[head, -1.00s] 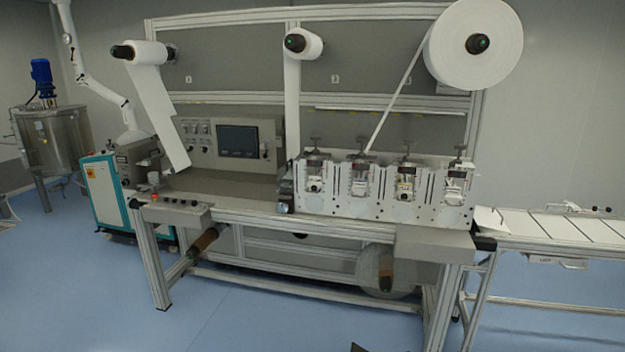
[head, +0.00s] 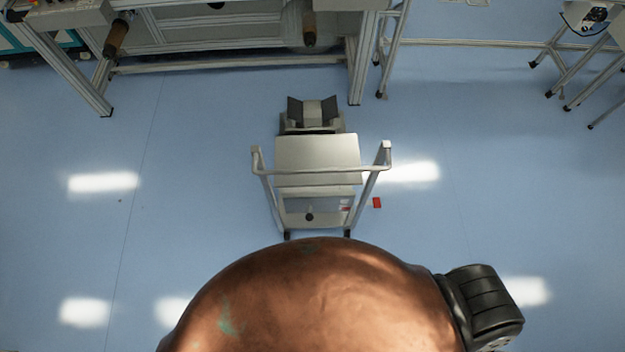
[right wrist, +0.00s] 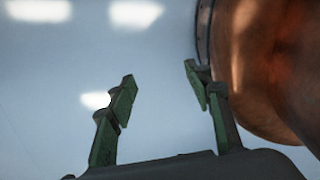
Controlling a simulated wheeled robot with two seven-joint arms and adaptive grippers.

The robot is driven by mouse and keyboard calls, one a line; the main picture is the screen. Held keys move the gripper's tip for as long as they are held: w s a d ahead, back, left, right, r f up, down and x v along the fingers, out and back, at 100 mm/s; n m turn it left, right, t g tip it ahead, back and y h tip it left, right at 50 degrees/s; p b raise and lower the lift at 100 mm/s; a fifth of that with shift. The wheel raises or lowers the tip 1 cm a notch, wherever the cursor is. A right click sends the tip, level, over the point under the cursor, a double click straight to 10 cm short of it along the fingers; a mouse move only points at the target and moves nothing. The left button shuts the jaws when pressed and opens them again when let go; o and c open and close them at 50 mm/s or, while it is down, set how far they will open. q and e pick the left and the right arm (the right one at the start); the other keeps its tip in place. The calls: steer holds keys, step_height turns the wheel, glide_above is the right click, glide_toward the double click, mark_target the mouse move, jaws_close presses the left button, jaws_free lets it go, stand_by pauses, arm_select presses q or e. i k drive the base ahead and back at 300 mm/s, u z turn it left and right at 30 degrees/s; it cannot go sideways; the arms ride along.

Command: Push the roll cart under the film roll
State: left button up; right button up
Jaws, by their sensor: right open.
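The roll cart (head: 317,155) stands on the blue floor just in front of me in the head view, with a pale top plate, a push handle nearest me and a dark V-shaped cradle (head: 313,112) at its far end. The cart is apart from the machine. My right gripper (right wrist: 160,78) is open and empty over the floor in the right wrist view, not touching the cart. My left gripper is out of view.
The machine frame (head: 235,66) runs along the top, with a leg (head: 361,75) ahead and right of the cart. A small red object (head: 377,202) lies right of the cart. The floor on both sides is largely clear.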

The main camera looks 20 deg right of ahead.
mark_target(311, 166)
steer(key=z, duration=2.35)
steer(key=k, duration=0.55)
steer(key=u, duration=1.4)
